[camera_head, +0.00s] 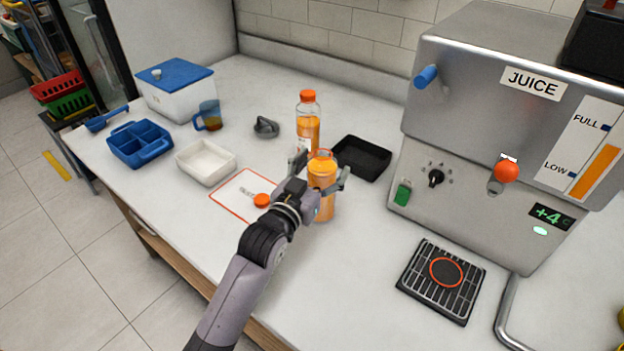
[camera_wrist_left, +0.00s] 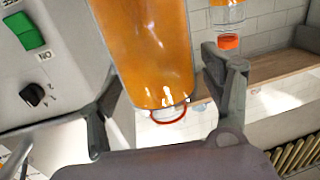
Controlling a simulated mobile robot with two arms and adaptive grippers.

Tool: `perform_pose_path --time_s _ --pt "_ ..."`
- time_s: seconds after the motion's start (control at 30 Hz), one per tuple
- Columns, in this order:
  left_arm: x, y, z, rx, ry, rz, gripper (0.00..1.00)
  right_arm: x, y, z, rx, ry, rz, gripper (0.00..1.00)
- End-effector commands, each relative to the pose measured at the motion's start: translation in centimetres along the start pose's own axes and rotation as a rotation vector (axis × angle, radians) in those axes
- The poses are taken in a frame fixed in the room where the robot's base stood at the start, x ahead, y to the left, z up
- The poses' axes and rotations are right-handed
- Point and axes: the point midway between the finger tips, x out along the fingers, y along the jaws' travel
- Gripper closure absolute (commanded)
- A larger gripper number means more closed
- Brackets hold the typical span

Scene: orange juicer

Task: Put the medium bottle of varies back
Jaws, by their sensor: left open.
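My left gripper (camera_head: 321,168) is open, with one finger on each side of this bottle. In the left wrist view the bottle (camera_wrist_left: 145,50) lies between the spread fingers (camera_wrist_left: 165,115), with visible gaps beside it. A second bottle (camera_head: 308,125) with orange juice and an orange cap stands just behind; part of it also shows in the left wrist view (camera_wrist_left: 228,18). I cannot tell which bottle counts as medium. My right gripper is not in view.
A black tray (camera_head: 361,158) is just behind the near bottle. The juice machine (camera_head: 470,140) with a drip grate (camera_head: 443,280) stands right. A loose orange cap (camera_head: 262,200) lies on a red-edged sheet (camera_head: 229,204), near a white tray (camera_head: 206,163).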

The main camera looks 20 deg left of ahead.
Motion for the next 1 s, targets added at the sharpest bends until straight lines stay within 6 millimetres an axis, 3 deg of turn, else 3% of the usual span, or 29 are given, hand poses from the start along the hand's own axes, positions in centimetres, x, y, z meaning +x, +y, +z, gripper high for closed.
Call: perform_pose_path --time_s 0.5,0.7,1.0 --pt "-9.9 0.0 0.3 0.0 -0.005 0.0 0.27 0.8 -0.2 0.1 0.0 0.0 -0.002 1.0" --pt "-11.6 0.0 0.2 0.0 -0.003 0.0 0.27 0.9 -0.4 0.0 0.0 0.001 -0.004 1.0" --pt "-11.8 0.0 0.1 0.0 -0.003 0.0 0.27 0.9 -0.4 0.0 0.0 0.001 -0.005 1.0"
